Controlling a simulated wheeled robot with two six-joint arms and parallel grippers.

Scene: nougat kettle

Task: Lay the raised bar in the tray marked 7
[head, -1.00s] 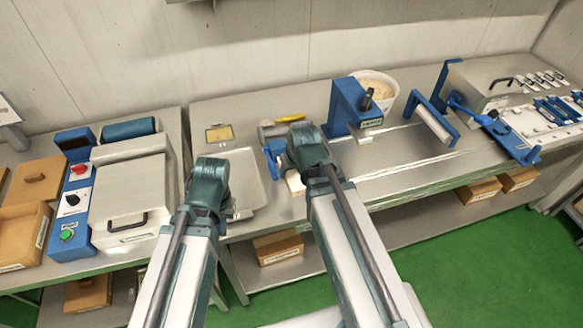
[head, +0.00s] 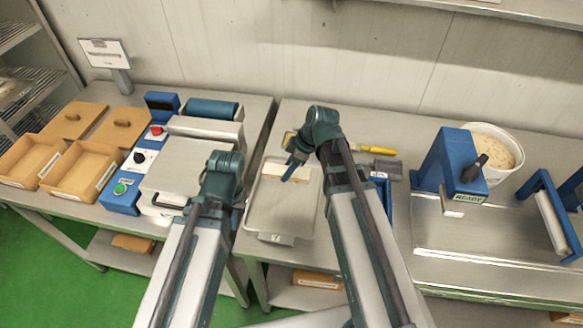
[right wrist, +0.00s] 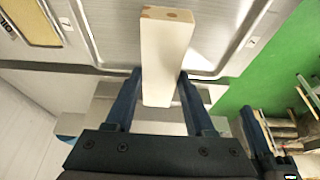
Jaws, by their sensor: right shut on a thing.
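The tray marked 7 (head: 254,215) is a shallow grey metal tray on the bench, its number plate on the near edge. My right gripper (head: 294,169) is shut on the pale bar (head: 274,173) over the tray's far part in the head view. In the right wrist view the bar (right wrist: 165,50) sits between the two blue fingers (right wrist: 158,95), brown bits on its end face, with tray metal behind it. I cannot tell its height above the tray floor. My left arm's wrist (head: 223,172) is left of the tray; its fingers are hidden.
A lidded machine (head: 187,165) with a blue control box (head: 130,180) stands left of the tray. Right of it are a yellow-handled tool (head: 378,149), a blue press marked READY (head: 448,165) and a white tub (head: 497,150). Wooden boxes (head: 84,172) stand far left.

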